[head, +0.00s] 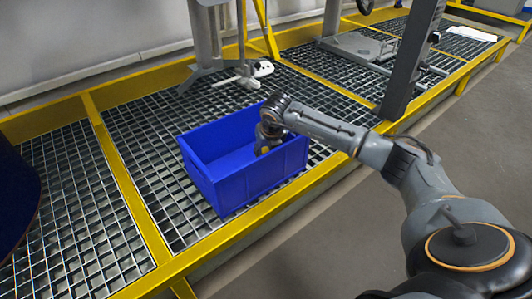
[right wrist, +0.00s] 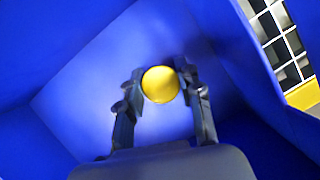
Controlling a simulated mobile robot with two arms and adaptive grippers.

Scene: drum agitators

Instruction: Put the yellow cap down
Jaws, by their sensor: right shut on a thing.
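The yellow cap (right wrist: 160,84) is a small round yellow disc in the right wrist view. It sits between the fingertips of my right gripper (right wrist: 160,90), which is shut on it. My right gripper (head: 268,140) reaches down into the blue bin (head: 217,181), with the bin's blue walls (right wrist: 250,75) all around it in the right wrist view. I cannot tell whether the cap touches the bin floor. The cap is hidden in the head view. My left gripper is not in view.
The bin stands on a metal grating (head: 70,190) framed by yellow beams (head: 125,180). A grey stand with a white-tipped agitator (head: 250,75) is behind the bin. A dark grey post (head: 410,60) rises at right. A dark round object (head: 15,195) is at the left edge.

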